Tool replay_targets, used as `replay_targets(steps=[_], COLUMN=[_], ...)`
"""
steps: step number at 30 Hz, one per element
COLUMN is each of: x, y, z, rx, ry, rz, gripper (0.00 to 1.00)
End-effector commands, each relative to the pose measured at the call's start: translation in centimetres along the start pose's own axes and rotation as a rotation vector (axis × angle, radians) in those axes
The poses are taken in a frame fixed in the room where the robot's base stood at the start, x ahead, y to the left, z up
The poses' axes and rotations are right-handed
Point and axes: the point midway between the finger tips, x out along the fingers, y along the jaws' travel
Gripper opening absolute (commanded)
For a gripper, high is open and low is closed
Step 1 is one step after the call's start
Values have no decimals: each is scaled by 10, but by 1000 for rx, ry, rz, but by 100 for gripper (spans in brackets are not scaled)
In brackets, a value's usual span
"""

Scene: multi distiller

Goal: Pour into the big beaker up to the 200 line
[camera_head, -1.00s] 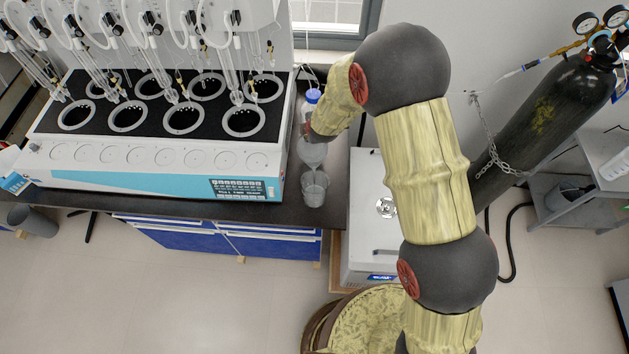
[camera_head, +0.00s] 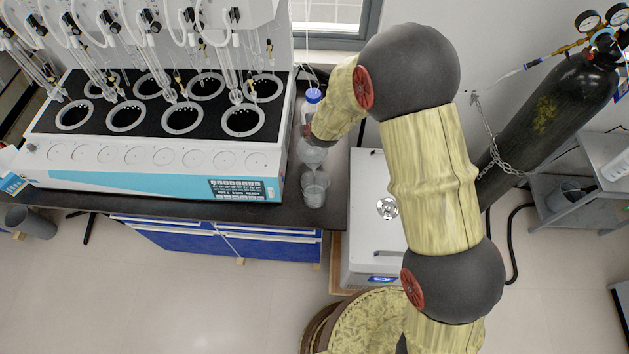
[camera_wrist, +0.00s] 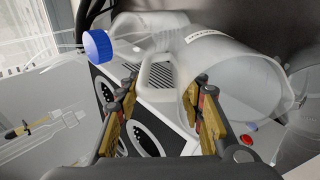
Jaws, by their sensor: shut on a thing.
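The big beaker (camera_head: 314,190), clear and upright, stands on the dark bench right of the white-and-blue apparatus. Greyish liquid seems to show in it; I cannot read its lines or level. My gripper is mostly hidden behind my arm in the head view; in the wrist view my gripper (camera_wrist: 163,112) has its fingers apart around clear glass. It is shut on a clear vessel (camera_head: 309,153), which is tilted just above and behind the big beaker. A pale trace shows between the vessel and beaker. The vessel seems to show large in the wrist view (camera_wrist: 228,78).
A blue-capped bottle (camera_head: 313,97) stands behind the held vessel. The apparatus (camera_head: 150,170) with its glass tubes is close on the left. A white cabinet (camera_head: 372,215) is right of the bench. The bench's front edge is close to the beaker.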

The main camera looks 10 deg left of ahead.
Motion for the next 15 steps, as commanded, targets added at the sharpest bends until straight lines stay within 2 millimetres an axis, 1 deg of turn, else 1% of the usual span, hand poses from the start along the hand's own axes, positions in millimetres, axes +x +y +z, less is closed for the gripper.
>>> replay_targets(steps=[1, 15], x=[-1, -4], y=[4, 4], z=[0, -1], rx=[0, -2], ry=[1, -1], rz=[9, 33], gripper=[0, 0])
